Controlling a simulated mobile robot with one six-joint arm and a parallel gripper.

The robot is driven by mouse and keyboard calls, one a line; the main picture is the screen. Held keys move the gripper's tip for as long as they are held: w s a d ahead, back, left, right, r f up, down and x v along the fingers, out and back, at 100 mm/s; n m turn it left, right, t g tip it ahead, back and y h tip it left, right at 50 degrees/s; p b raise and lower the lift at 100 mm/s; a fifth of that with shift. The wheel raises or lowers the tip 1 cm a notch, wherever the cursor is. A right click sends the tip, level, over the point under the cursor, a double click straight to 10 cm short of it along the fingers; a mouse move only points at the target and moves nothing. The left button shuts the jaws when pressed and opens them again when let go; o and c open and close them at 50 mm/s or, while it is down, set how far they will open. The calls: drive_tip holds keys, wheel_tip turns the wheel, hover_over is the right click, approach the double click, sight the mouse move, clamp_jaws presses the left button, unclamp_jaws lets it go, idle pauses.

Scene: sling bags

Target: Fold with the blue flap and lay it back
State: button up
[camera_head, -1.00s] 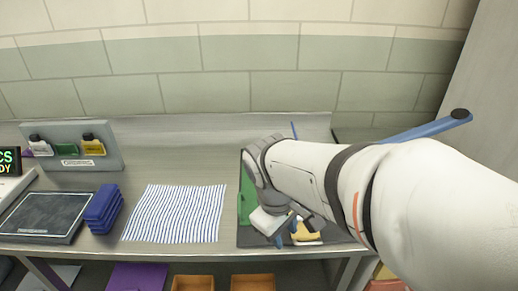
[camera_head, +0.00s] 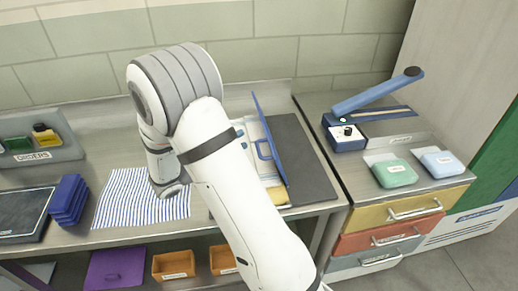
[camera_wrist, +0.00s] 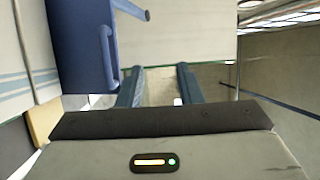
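The blue flap (camera_head: 272,150) stands on edge, slightly tilted, over the dark board (camera_head: 302,160) in the head view. A blue loop handle (camera_head: 264,150) is on its left face. In the wrist view, the flap (camera_wrist: 78,45) and its handle (camera_wrist: 113,60) are left of my fingers. A pale, blue-striped piece (camera_wrist: 14,85) lies beyond the flap's left side.
A striped cloth (camera_head: 125,200) and a blue stack (camera_head: 67,200) lie to the left. A yellow piece (camera_head: 278,195) sits at the board's front. On the right unit stand a blue-levered device (camera_head: 348,138), a green packet (camera_head: 395,173) and a light-blue packet (camera_head: 440,163).

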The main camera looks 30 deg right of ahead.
approach(259, 149)
drive_tip(key=d, duration=0.5)
drive_tip(key=w+d+p, duration=0.1)
drive_tip(key=d, duration=0.1)
drive_tip(key=d+r, duration=0.1)
drive_tip(key=d, duration=0.2)
drive_tip(key=shift+w, duration=0.15)
drive_tip(key=shift+c, duration=0.4)
drive_tip(key=shift+a, duration=0.1)
clamp_jaws()
